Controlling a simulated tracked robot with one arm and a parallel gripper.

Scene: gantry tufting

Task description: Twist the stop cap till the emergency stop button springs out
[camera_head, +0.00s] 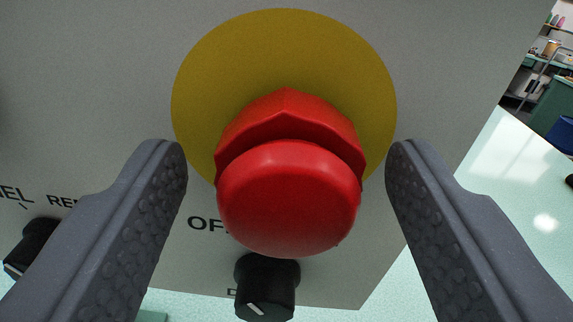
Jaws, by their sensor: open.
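The emergency stop button has a round red stop cap (289,200) with a faceted red collar behind it. It sits on a yellow disc (285,50) on a grey panel (90,75). My gripper (287,165) is open, with one dark grey finger on each side of the cap. A gap shows between each finger and the cap, so neither finger appears to touch it. The cap hides the lower part of the yellow disc and part of the panel lettering.
A black knob (267,285) sits on the panel just below the cap. Another black knob (32,247) is at the lower left, near the left finger. A pale shiny surface (515,190) lies to the right, with shelves (540,65) and a blue item beyond.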

